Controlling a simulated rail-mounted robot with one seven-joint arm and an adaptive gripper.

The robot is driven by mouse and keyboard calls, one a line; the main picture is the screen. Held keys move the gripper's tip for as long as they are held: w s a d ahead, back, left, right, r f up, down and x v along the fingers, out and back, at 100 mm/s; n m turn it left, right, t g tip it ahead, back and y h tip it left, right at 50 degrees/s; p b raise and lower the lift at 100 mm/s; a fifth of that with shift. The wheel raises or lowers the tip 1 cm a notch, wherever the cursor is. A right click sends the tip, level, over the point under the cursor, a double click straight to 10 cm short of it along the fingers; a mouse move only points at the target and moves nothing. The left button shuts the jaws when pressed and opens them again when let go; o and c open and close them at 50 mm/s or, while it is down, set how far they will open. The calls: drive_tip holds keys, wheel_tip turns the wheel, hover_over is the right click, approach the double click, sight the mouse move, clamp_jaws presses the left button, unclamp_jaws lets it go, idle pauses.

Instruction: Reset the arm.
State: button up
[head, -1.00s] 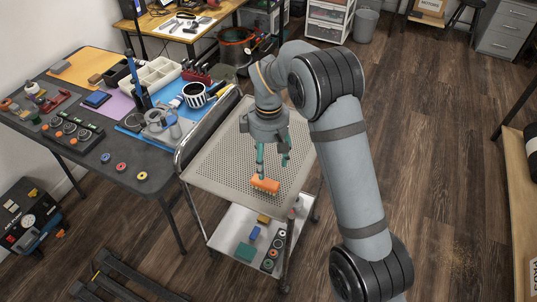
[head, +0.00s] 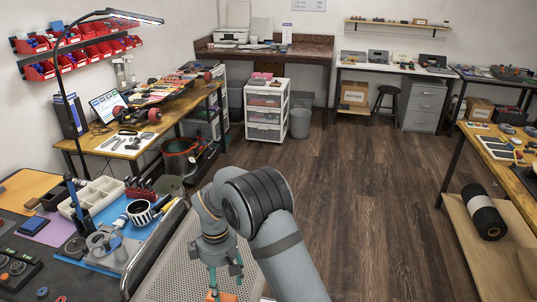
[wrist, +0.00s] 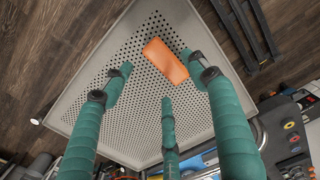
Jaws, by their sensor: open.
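My gripper (head: 226,278) hangs over the perforated top of a metal cart (head: 172,275) at the bottom of the head view. Its green fingers are spread open with nothing between them. An orange block-like piece (head: 221,297) shows just below the fingertips, cut off by the frame's lower edge. In the wrist view my gripper (wrist: 158,76) has its fingers spread apart, and the orange piece (wrist: 166,60) lies on the cart top among the fingertips. I cannot tell whether any finger touches it.
A dark workbench (head: 90,287) with a white compartment tray (head: 88,197) and a striped cup (head: 140,211) stands left of the cart. A wooden desk (head: 140,150) is behind it. A wooden bench (head: 462,231) stands at the right. The floor (head: 350,200) between is clear.

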sight(225, 295)
wheel_tip(225, 295, down, 8)
drive_tip(key=shift+r+b, duration=0.15)
drive_tip(key=shift+b, duration=0.25)
wheel_tip(225, 295, up, 5)
drive_tip(key=shift+f, duration=0.1)
